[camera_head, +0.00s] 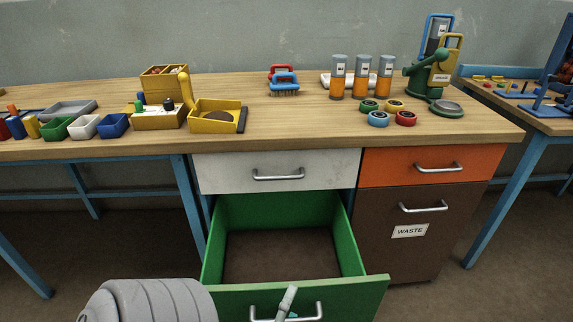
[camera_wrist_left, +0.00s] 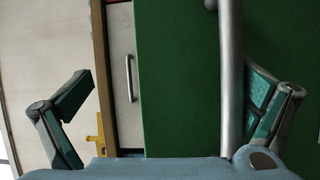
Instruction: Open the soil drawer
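The green drawer (camera_head: 340,292) under the bench stands pulled well out, with a brown floor or fill (camera_head: 280,256) inside. I see no soil label on it. Its metal handle (camera_head: 314,313) is at the bottom edge of the head view. My left gripper (camera_head: 287,303) is at this handle, mostly cut off by the frame. In the left wrist view my left gripper (camera_wrist_left: 172,92) has its fingers spread wide. The handle bar (camera_wrist_left: 231,80) lies between them, close beside the right-hand finger. Whether it touches is unclear. My right gripper is out of view.
A shut white drawer (camera_head: 230,173) is above the green one. A shut orange drawer (camera_head: 385,168) and brown WASTE front (camera_head: 375,230) are to the right. The wooden bench top (camera_head: 300,125) carries trays, cylinders and tools. Floor is free at left.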

